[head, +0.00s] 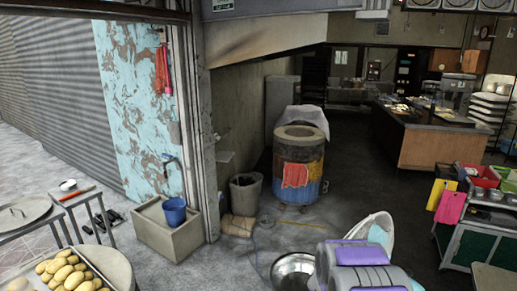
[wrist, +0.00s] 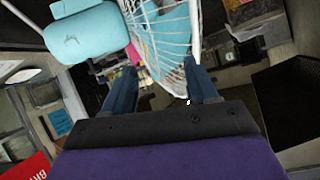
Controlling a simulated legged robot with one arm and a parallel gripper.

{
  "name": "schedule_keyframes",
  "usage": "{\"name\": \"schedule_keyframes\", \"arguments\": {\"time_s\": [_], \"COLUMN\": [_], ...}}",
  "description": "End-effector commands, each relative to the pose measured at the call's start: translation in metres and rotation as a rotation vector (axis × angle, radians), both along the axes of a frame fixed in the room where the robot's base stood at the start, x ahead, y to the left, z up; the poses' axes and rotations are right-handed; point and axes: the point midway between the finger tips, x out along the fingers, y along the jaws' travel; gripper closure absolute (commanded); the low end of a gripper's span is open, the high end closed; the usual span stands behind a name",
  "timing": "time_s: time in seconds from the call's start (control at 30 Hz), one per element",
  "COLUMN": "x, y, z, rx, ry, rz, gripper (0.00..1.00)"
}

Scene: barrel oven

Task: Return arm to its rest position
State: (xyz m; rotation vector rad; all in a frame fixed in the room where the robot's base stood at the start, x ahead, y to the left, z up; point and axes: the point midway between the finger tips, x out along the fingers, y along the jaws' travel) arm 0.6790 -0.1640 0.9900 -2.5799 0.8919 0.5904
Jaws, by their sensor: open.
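My gripper (wrist: 160,68) shows in the wrist view with its two dark blue fingers spread apart. Nothing is clasped between them. A white wire fan cage with a teal motor housing (wrist: 84,34) fills the view just beyond and above the fingers. I cannot tell how close the cage is to the fingertips. In the head view my grey and purple arm is folded low at the bottom, right of centre, and my fingers are hidden. The white fan (head: 378,232) shows just behind my arm there.
A metal bowl (head: 293,270) lies on the floor left of my arm. The barrel oven (head: 300,160) stands ahead. A green cart (head: 478,245) stands at the right.

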Motion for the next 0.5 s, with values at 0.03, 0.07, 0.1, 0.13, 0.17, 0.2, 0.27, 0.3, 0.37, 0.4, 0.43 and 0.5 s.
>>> {"name": "schedule_keyframes", "arguments": {"time_s": [0.03, 0.07, 0.1, 0.13, 0.17, 0.2, 0.27, 0.3, 0.37, 0.4, 0.43, 0.5], "x": [-0.002, -0.004, -0.007, -0.011, -0.015, -0.022, -0.034, -0.043, -0.058, -0.069, -0.077, -0.100], "y": [0.014, 0.023, 0.035, 0.043, 0.052, 0.064, 0.081, 0.092, 0.107, 0.117, 0.124, 0.139], "z": [0.013, 0.019, 0.026, 0.030, 0.035, 0.043, 0.051, 0.059, 0.067, 0.074, 0.079, 0.089], "rx": [0.034, 0.054, 0.082, 0.101, 0.120, 0.143, 0.176, 0.193, 0.221, 0.238, 0.247, 0.269], "ry": [0.017, 0.031, 0.053, 0.071, 0.090, 0.115, 0.157, 0.183, 0.227, 0.257, 0.279, 0.333], "rz": [0.039, 0.065, 0.099, 0.125, 0.150, 0.184, 0.234, 0.268, 0.316, 0.348, 0.372, 0.424], "gripper": [0.42, 0.42, 0.42, 0.42, 0.42, 0.42, 0.42, 0.42, 0.42, 0.42, 0.42, 0.42]}}
